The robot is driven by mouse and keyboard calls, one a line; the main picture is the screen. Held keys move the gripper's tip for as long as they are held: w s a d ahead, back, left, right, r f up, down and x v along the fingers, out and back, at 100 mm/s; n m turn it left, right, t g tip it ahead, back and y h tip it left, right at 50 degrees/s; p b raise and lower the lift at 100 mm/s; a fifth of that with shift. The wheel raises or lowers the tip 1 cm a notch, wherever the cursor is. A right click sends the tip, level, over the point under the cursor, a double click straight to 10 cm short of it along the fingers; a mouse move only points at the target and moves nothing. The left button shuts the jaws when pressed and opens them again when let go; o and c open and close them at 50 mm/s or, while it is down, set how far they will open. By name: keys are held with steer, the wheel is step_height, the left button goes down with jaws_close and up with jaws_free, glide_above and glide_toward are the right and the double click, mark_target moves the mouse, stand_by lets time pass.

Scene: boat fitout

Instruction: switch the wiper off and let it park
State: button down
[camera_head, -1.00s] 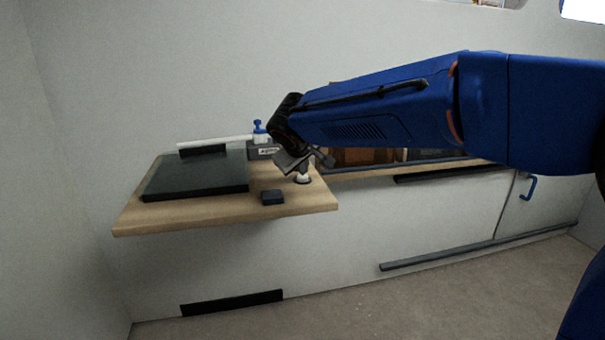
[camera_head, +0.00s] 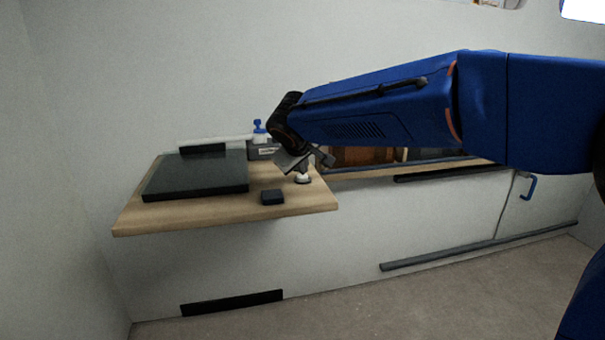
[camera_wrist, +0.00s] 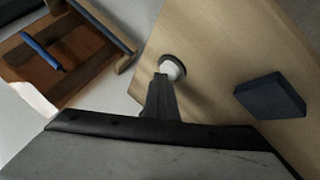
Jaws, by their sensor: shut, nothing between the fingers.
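A white round knob (camera_head: 303,180) on a dark round base stands on the wooden shelf near its right end. In the wrist view the knob (camera_wrist: 172,70) shows just beyond my fingertips. My gripper (camera_head: 303,174) is shut and empty, pointing down at the knob. In the wrist view the tip of my gripper (camera_wrist: 163,80) meets or overlaps the knob's near edge; I cannot tell if it touches. The knob's setting cannot be read. A white bar (camera_head: 215,140) lies behind a dark flat panel (camera_head: 197,175); I cannot tell whether it is the wiper.
A small dark block (camera_head: 272,197) sits on the shelf (camera_head: 225,211) in front of the knob; it also shows in the wrist view (camera_wrist: 271,96). A grey box (camera_head: 262,152) with a blue-topped fitting (camera_head: 259,130) stands behind. A brown bin (camera_head: 365,156) lies right of the shelf.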

mark_target(302, 178)
steer(key=shift+r, duration=2.8)
steer(key=s+d+f+m+g, duration=0.1)
steer(key=s+d+f+m, duration=0.15)
steer(key=s+d, duration=0.75)
steer(key=s+d+f+m+g, duration=0.2)
steer(key=s+d+f, duration=0.3)
steer(key=d, duration=0.9)
steer(key=s+d+f+m, duration=0.1)
steer(key=s+d+f, duration=0.2)
steer(key=s, duration=0.4)
steer(key=s+d+f+m+g, duration=0.1)
steer(key=s+d+f, duration=0.1)
steer(key=s+f, duration=0.3)
steer(key=s+d+f+m, duration=0.2)
steer(key=s+f, duration=0.3)
steer(key=s, duration=0.6)
steer(key=shift+s+d, duration=0.2)
steer(key=shift+d, duration=0.6)
steer(key=shift+r, duration=0.1)
